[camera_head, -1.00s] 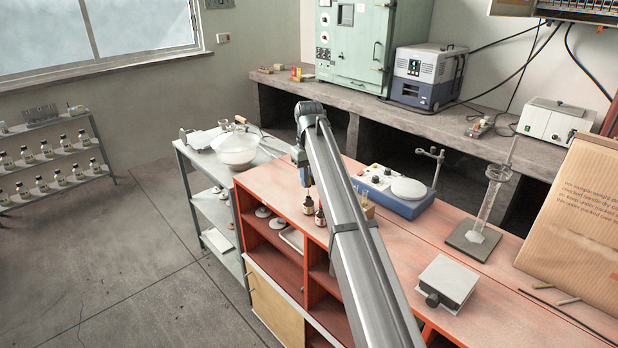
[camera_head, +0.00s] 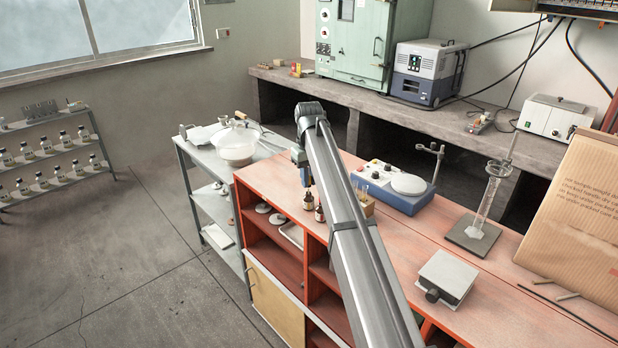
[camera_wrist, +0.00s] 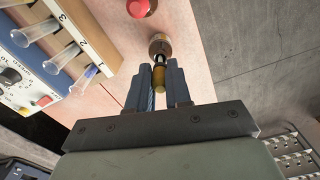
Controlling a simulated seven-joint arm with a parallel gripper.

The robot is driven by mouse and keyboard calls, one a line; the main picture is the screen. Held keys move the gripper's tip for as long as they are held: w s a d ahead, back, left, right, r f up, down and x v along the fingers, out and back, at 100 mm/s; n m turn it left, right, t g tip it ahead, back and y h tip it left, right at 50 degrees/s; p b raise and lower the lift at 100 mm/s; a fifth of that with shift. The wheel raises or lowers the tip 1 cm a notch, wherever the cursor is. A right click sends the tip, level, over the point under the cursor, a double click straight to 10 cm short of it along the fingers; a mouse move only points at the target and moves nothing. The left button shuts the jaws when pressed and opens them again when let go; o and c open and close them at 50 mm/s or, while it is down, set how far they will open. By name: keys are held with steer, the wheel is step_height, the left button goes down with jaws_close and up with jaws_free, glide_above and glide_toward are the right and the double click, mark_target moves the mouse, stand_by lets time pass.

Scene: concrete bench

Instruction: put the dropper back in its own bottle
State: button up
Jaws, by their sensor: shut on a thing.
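My gripper (camera_wrist: 162,88) is shut on the dropper (camera_wrist: 157,78), whose amber bulb shows between the fingers in the wrist view. A small brown bottle (camera_wrist: 160,44) stands right beyond the fingertips, in line with the dropper. I cannot tell whether the dropper's tip is inside its neck. A second bottle with a red cap (camera_wrist: 138,8) stands beside it. In the head view, my gripper (camera_head: 306,184) is just above the left brown bottle (camera_head: 308,201). The other bottle (camera_head: 320,213) stands to its right, close to my arm. Both are upright on the red bench top.
The bench's front edge is close to the bottles.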

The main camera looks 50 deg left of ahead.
steer(key=shift+f, duration=0.25)
steer(key=shift+f, duration=0.35)
steer(key=shift+f, duration=0.5)
steer(key=o, duration=0.7)
steer(key=shift+o, duration=0.3)
steer(key=o, duration=0.4)
steer(key=shift+c, duration=0.2)
steer(key=shift+r, duration=0.15)
